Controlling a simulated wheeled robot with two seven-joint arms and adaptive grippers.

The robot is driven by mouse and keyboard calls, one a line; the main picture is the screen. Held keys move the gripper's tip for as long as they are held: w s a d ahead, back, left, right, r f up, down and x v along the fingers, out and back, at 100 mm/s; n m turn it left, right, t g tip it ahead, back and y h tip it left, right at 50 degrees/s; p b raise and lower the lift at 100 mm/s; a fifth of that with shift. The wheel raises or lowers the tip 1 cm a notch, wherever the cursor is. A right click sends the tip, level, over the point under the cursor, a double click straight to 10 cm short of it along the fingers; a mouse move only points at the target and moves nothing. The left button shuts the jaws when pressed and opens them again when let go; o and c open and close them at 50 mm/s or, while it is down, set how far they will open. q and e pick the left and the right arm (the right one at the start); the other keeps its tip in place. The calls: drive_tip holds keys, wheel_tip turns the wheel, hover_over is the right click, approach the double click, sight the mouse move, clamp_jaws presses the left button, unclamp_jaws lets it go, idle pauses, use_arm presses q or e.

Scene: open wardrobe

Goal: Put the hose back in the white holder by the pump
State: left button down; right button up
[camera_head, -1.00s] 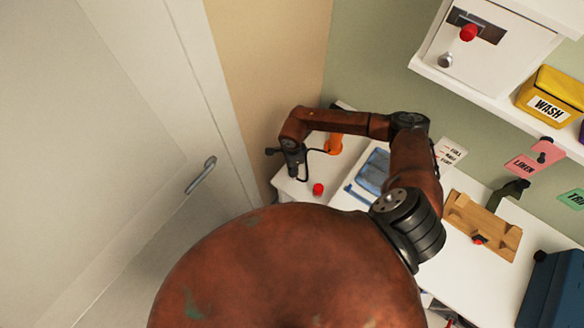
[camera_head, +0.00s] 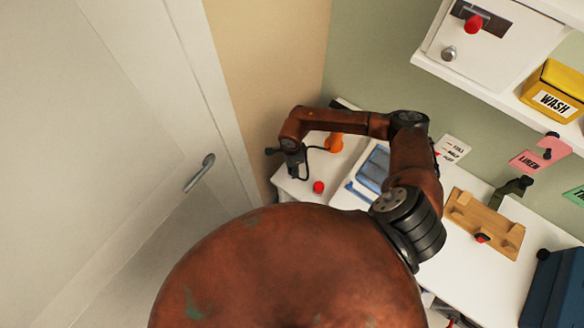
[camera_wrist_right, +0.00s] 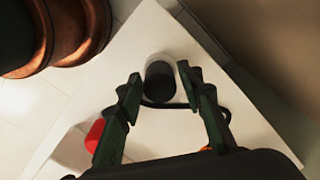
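My right gripper (camera_wrist_right: 160,82) shows in the right wrist view with its two green fingers apart. A short cylinder (camera_wrist_right: 160,83), dark with a greyer end, lies between the fingertips; I see no clear grip on it, and cannot tell whether it is the hose end or the holder. The black hose (camera_wrist_right: 225,101) runs beside it behind the right finger. In the head view my right gripper (camera_head: 291,166) hangs over the white table corner, and the hose (camera_head: 307,165) loops to it from the orange pump (camera_head: 334,142). I cannot make out a white holder. My left gripper is not in view.
A red knob (camera_head: 318,187) stands on the table near the gripper, also in the wrist view (camera_wrist_right: 94,136). A blue tray (camera_head: 374,168) and a wooden rack (camera_head: 483,222) lie to the right. A wall and a handled door (camera_head: 200,173) stand left.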

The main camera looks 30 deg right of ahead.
drive_tip(key=shift+o, duration=1.1)
wheel_tip(320, 180, up, 12)
drive_tip(key=shift+s, duration=0.1)
